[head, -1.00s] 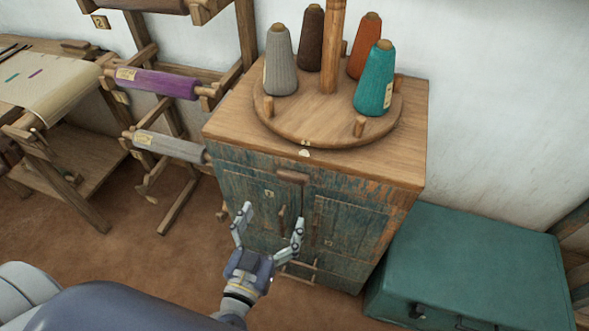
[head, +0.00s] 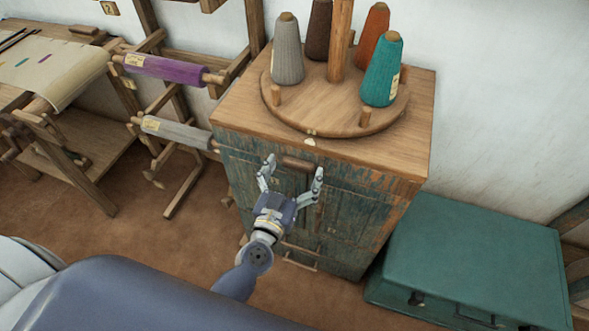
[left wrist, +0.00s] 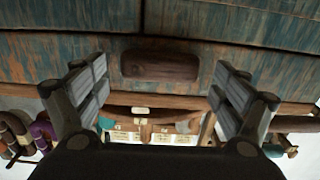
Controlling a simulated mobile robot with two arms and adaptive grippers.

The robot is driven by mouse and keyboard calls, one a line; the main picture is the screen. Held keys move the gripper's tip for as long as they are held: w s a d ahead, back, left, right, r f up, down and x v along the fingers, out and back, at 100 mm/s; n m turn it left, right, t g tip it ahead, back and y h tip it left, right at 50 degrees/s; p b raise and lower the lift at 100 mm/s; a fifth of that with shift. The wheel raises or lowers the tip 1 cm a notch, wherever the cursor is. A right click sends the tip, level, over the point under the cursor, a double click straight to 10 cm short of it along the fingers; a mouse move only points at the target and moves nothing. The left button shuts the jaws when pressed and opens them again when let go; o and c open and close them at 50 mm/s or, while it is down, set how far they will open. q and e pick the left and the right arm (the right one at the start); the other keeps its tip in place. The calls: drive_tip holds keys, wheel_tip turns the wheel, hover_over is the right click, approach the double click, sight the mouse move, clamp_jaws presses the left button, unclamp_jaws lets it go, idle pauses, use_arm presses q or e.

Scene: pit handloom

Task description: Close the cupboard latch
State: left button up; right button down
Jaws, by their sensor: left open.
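The cupboard (head: 365,215) has worn blue-green doors and a wooden top. Its latch, a short brown wooden bar (head: 298,163), lies level near the top of the doors. In the left wrist view the latch (left wrist: 160,66) sits between and beyond the fingers, with a gap on both sides. My left gripper (head: 292,168) is open and empty in front of the cupboard, its fingertips spread around the latch's place in the head view. I cannot tell whether the gripper touches the cupboard. My right gripper is out of view.
A round wooden stand (head: 335,118) with yarn cones, including a teal one (head: 382,70), is on the cupboard top. A green chest (head: 475,260) stands close on the right. A rack with purple (head: 165,70) and grey rolls stands left. Brown floor is free front left.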

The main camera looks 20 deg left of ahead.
use_arm(q)
drive_tip(key=shift+c, duration=0.6)
drive_tip(key=c, duration=0.9)
drive_tip(key=shift+c, duration=0.2)
drive_tip(key=n, duration=0.3)
drive_tip(key=shift+f+n, duration=0.3)
drive_tip(key=shift+n, duration=0.1)
drive_tip(key=n, duration=0.2)
drive_tip(key=f+n, duration=0.1)
drive_tip(key=n, duration=0.1)
drive_tip(key=shift+n, duration=0.3)
drive_tip(key=n, duration=0.3)
drive_tip(key=d+n+b, duration=0.1)
drive_tip(key=n, duration=0.2)
drive_tip(key=f+n, duration=0.1)
drive_tip(key=n, duration=0.2)
drive_tip(key=shift+d+f+b, duration=0.1)
drive_tip(key=shift+d+b, duration=0.05)
drive_tip(key=shift+b, duration=0.15)
drive_tip(key=shift+n, duration=0.3)
drive_tip(key=o, duration=1.1)
drive_tip(key=shift+c, duration=0.2)
